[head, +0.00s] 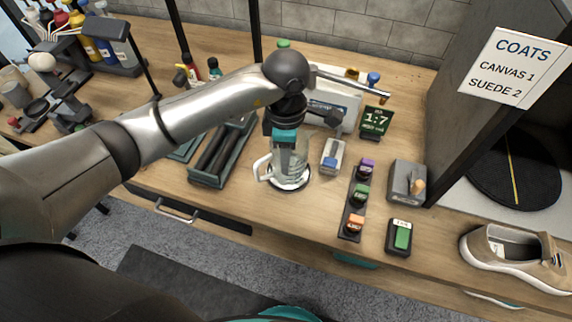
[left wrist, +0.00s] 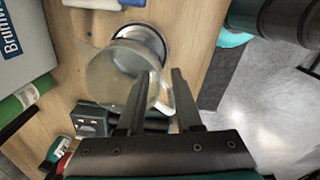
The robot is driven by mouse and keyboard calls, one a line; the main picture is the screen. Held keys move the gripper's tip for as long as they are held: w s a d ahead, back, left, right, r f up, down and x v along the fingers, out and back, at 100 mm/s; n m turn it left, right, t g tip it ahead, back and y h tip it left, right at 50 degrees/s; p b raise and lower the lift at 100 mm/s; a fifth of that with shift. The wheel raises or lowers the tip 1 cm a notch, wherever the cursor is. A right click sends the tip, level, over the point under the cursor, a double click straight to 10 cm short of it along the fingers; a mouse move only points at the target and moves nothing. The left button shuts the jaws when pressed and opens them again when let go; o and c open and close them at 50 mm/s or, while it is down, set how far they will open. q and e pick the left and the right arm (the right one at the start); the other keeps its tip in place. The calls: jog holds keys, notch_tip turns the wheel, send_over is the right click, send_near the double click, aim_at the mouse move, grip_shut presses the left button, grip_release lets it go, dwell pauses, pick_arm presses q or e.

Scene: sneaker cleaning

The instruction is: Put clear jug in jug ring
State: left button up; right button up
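The clear jug (head: 283,165) stands upright on the bench below my left gripper, with its handle on the left in the head view. It also shows in the left wrist view (left wrist: 112,72). The jug ring, a round pale and dark-edged piece (head: 291,186), shows around the jug's base; whether the jug is fully seated is hard to tell. My left gripper (left wrist: 159,76) is at the top of the jug. Its two fingers are apart, with the handle showing in the gap and no clear grip on it. In the head view the fingertips are mostly hidden. My right gripper is out of view.
A dark tray (head: 203,176) lies left of the jug. A small white container (head: 332,155) and a strip of coloured pots (head: 351,209) stand to the right. A sneaker (head: 512,254) sits at far right. Some bare bench lies in front of the jug.

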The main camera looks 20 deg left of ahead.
pick_arm(q)
notch_tip(320, 180, up, 7)
jog(key=shift+r, duration=0.1)
jog(key=shift+c, duration=0.3)
dwell(1.1)
